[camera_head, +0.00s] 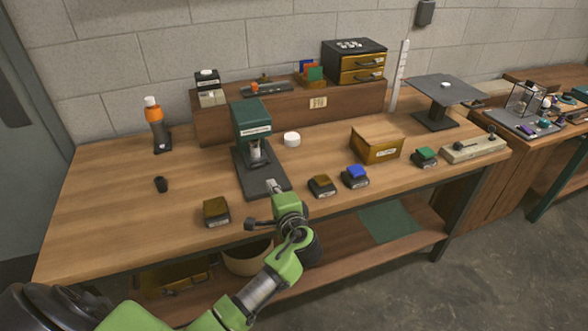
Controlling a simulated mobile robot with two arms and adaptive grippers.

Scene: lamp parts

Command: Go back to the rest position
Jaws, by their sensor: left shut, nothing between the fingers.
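My left arm comes in green from the lower left and reaches up to the workbench's front edge. My left gripper (274,187) is small in view, shut and empty, in front of the dark base of a green press (252,120). Whether it touches the base or hovers over it, I cannot tell. My right gripper is not in view.
A bin (246,262) stands below. Floor is clear at right.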

